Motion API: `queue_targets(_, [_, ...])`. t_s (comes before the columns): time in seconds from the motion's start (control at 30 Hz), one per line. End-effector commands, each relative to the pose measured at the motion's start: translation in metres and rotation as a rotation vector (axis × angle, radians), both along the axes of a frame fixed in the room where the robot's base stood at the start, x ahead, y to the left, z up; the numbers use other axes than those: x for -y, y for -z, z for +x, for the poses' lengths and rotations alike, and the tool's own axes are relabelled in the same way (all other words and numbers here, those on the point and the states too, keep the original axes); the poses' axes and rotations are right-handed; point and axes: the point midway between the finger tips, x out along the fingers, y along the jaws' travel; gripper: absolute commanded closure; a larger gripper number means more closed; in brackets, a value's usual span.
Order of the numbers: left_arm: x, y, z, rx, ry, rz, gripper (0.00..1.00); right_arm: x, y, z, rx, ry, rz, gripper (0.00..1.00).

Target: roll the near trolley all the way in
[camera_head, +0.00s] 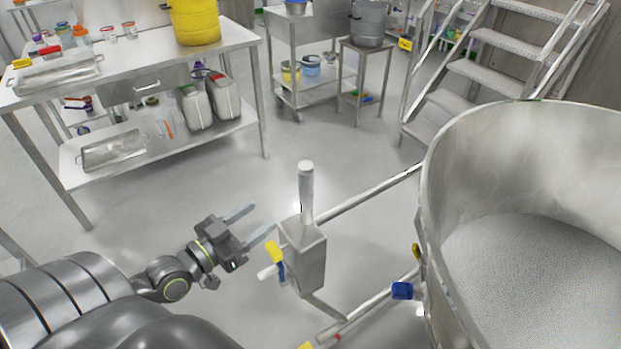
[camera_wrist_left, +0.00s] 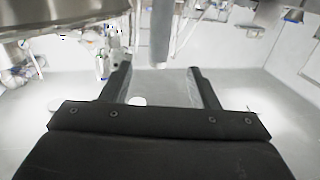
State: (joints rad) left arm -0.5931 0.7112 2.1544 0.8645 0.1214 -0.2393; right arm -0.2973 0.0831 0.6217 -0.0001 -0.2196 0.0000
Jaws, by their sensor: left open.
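A large round steel vessel (camera_head: 432,230) full of grey granules fills the right of the head view. Steel bars (camera_head: 370,194) run from it to a steel box (camera_head: 304,262) with an upright grey handle (camera_head: 306,188); I take this to be the near trolley. My left gripper (camera_head: 264,221) is open and empty, its fingers pointing at the handle from the left, apart from it. In the left wrist view the grey handle (camera_wrist_left: 161,35) shows beyond and between the open fingers (camera_wrist_left: 160,82), and the vessel's edge (camera_wrist_left: 18,22) is at upper left. My right gripper is not in view.
A steel table (camera_head: 120,72) with a yellow drum (camera_head: 194,22), jars and trays stands at the back left. A steel cart (camera_head: 290,62), a small stand (camera_head: 366,48) and metal steps (camera_head: 478,75) are at the back. The floor (camera_head: 215,185) between is clear.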

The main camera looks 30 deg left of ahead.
Motion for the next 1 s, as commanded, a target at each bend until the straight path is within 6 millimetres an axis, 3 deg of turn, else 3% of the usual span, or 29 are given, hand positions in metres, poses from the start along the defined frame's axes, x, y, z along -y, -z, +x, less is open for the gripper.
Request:
queue_targets(0.8, [0.026, 0.000, 0.132, 0.001, -0.002, -0.001, 0.45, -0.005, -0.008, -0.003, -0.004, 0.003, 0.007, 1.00])
queue_targets(1.0, [0.031, 0.000, 0.157, 0.000, -0.002, 0.000, 0.45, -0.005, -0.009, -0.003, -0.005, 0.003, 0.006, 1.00])
